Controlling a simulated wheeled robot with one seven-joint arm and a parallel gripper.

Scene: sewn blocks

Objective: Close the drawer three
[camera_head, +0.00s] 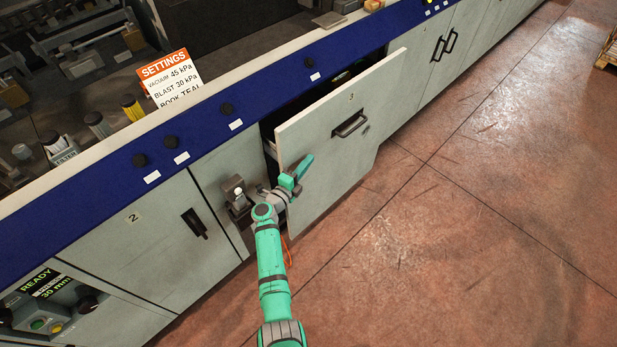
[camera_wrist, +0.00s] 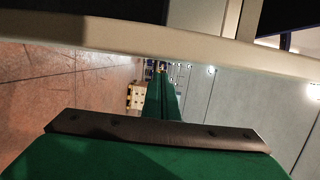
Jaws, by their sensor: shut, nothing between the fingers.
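Drawer three (camera_head: 330,140) is a light grey front with the number 3 and a dark handle (camera_head: 350,124). It stands pulled out from the machine, with a dark gap showing behind its left and top edges. My green gripper (camera_head: 304,166) is shut and empty. In the head view it overlaps the left part of the drawer front, below and left of the handle; I cannot tell whether it touches. In the wrist view the shut fingers (camera_wrist: 161,95) point away past a pale edge (camera_wrist: 150,45) that crosses the picture.
A closed panel marked 2 (camera_head: 130,235) lies left of the drawer, and closed doors with dark handles (camera_head: 445,45) lie right. A small grey fixture (camera_head: 236,195) sticks out beside my wrist.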

